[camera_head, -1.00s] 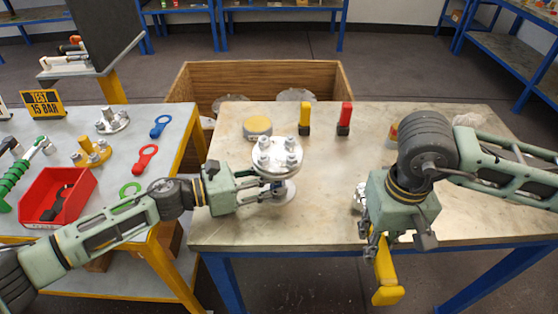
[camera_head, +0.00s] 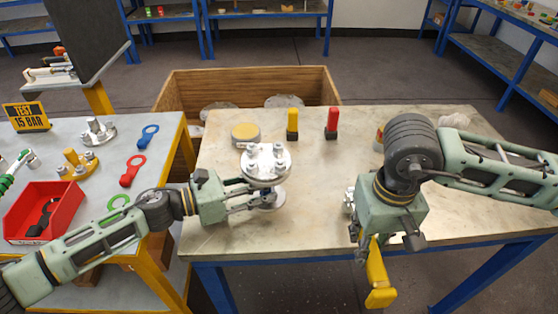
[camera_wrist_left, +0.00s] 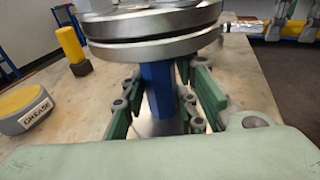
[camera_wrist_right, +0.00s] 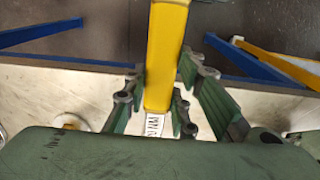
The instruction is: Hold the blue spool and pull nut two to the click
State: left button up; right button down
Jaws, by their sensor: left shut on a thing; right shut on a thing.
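The blue spool (camera_wrist_left: 158,88) stands upright on the table, with steel flanges on top (camera_head: 266,163) carrying several nuts and bolts. My left gripper (camera_head: 262,197) is shut around its blue neck, under the flanges; the left wrist view shows the fingers on both sides of it. My right gripper (camera_head: 368,250) is shut on a yellow-handled tool (camera_head: 378,276), held near the table's front edge with the yellow end hanging past it. The right wrist view shows the yellow handle (camera_wrist_right: 166,55) between the fingers, with a small white label. The tool's far end is hidden. Which nut is number two cannot be told.
A grease tin (camera_head: 245,133), a yellow-topped block (camera_head: 292,123) and a red-topped block (camera_head: 332,122) stand at the back of the table (camera_head: 320,185). The table's middle is clear.

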pick_arm(q)
jog(key=shift+w, duration=0.1)
dwell(0.6)
pick_arm(e)
jog(key=w+a+r+n, duration=0.2)
jog(key=a+r, duration=0.4)
jog(key=r, duration=0.3)
jog(key=w+a+r+n, duration=0.25)
jog(key=a+r, duration=0.25)
jog(key=r, duration=0.5)
jog(key=shift+s+a+f, duration=0.1)
jog(key=shift+s+f, duration=0.1)
jog(key=shift+f, duration=0.6)
jog(key=shift+s+f, duration=0.15)
jog(key=shift+f, duration=0.6)
jog(key=shift+s+a+f, duration=0.1)
jog(key=shift+s+f, duration=0.1)
jog(key=shift+f, duration=0.6)
jog(key=shift+f, duration=0.2)
jog(key=shift+f, duration=1)
